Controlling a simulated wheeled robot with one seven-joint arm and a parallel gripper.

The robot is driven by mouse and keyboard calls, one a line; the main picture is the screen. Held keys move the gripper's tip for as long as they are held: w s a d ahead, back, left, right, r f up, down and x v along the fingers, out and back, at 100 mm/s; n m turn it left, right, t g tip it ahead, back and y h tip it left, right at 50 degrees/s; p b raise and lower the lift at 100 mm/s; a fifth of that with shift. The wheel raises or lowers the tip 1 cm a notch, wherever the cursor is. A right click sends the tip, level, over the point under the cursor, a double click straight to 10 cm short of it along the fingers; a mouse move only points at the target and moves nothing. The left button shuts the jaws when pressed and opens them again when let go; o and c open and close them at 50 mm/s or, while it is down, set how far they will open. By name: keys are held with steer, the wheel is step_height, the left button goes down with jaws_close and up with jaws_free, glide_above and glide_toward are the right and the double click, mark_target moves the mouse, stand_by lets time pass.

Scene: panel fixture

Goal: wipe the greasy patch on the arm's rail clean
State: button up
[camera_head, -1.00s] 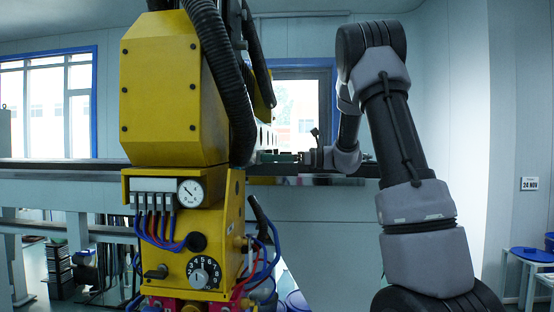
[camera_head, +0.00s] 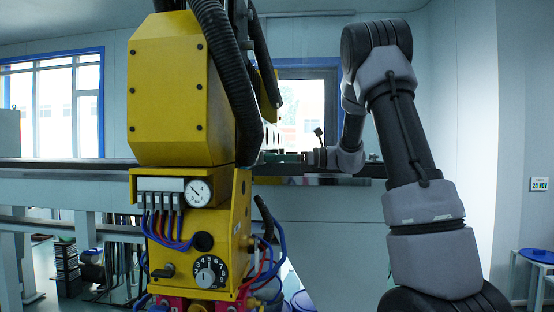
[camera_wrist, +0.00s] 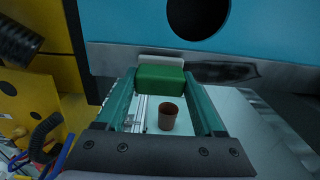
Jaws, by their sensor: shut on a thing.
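My gripper (camera_wrist: 160,98) is shut on a green block (camera_wrist: 160,79) with a pale pad on its far side, held between teal fingers in the wrist view. The pad is at the shiny grey rail (camera_wrist: 290,78) below a blue panel; I cannot tell whether it touches. A dark smear (camera_wrist: 225,71) lies on the rail just right of the pad. In the head view my gripper (camera_head: 285,157) is small, at the rail right of the yellow machine head, which partly hides that area. The patch cannot be made out there.
The yellow machine head (camera_head: 165,95), with black hoses (camera_head: 222,65), a gauge and a dial, stands close on the left. A brown cup (camera_wrist: 168,117) shows below, between my fingers. The blue panel (camera_wrist: 260,30) has a round dark hole. A blue stool (camera_head: 540,256) is far right.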

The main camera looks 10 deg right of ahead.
steer(key=shift+w+a, duration=0.2)
steer(key=shift+a, duration=0.3)
steer(key=w+d, duration=0.2)
steer(key=w, duration=0.6)
steer(key=w+d, duration=0.3)
steer(key=w, duration=0.5)
stand_by(1.3)
steer(key=shift+s+a, duration=0.85)
steer(key=shift+s, duration=1.85)
steer(key=shift+s+a, duration=0.85)
steer(key=shift+s, duration=1.8)
steer(key=shift+s+a, duration=0.85)
steer(key=shift+s, duration=1.85)
